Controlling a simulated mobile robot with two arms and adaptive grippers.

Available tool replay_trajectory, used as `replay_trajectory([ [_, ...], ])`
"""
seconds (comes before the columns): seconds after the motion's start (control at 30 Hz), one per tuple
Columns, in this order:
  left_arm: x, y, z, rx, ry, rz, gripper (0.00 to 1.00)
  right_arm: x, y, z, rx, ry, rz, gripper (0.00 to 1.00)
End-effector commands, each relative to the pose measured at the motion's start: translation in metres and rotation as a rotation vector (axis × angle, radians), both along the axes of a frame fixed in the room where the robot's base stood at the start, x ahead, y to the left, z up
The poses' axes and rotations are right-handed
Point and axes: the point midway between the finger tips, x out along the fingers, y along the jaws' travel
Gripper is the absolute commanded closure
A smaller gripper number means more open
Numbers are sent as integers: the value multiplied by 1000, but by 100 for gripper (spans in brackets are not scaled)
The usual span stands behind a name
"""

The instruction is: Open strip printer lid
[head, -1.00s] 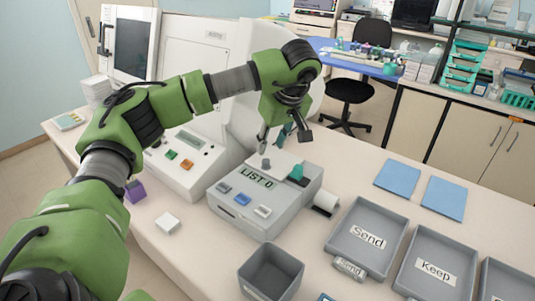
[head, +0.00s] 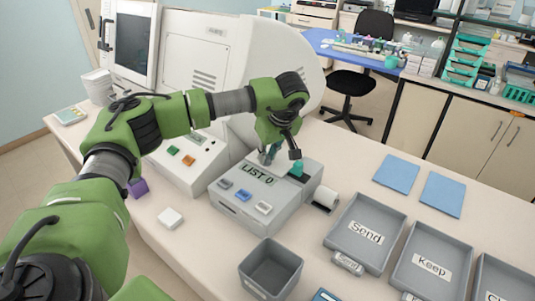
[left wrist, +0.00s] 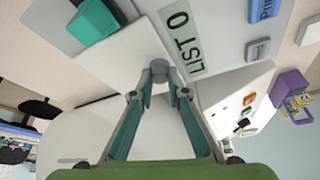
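The strip printer (head: 228,209) is a grey box with a "LIST 0" display, several front buttons and a teal block (head: 297,169) on top. Its lid (left wrist: 120,50) shows in the left wrist view as a flat pale panel lying down, with a round grey knob (left wrist: 159,70) near its edge beside the display. My left gripper (head: 268,157) points down at the printer top. In the left wrist view its fingertips (left wrist: 159,84) have come together on both sides of the knob and look shut on it. In the head view the gripper hides the knob. My right gripper is out of view.
A paper roll (head: 325,198) sits at the printer's right side. An open grey bin (head: 270,268) stands in front, and the Send tray (head: 338,240) and Keep tray (head: 400,278) are to the right. A white machine (head: 185,60) rises close behind my left arm.

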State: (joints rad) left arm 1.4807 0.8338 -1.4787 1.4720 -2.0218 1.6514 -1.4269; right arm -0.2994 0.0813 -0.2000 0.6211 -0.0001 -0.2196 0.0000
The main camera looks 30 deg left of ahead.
Motion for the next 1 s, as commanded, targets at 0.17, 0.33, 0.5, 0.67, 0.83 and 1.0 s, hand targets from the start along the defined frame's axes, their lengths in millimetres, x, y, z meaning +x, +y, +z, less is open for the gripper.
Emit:
replay_trajectory([
  [0.17,0,0,1,-1,-1,1,100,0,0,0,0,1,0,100],
  [0.33,2,0,5,-1,-4,1,100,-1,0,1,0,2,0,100],
  [0.5,4,0,8,0,-7,1,100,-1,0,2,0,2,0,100],
  [0.67,7,0,14,0,-11,2,100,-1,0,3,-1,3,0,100],
  [0.83,13,-1,25,0,-13,1,100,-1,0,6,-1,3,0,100],
  [1.0,23,-2,39,-2,-16,0,100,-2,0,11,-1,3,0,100],
])
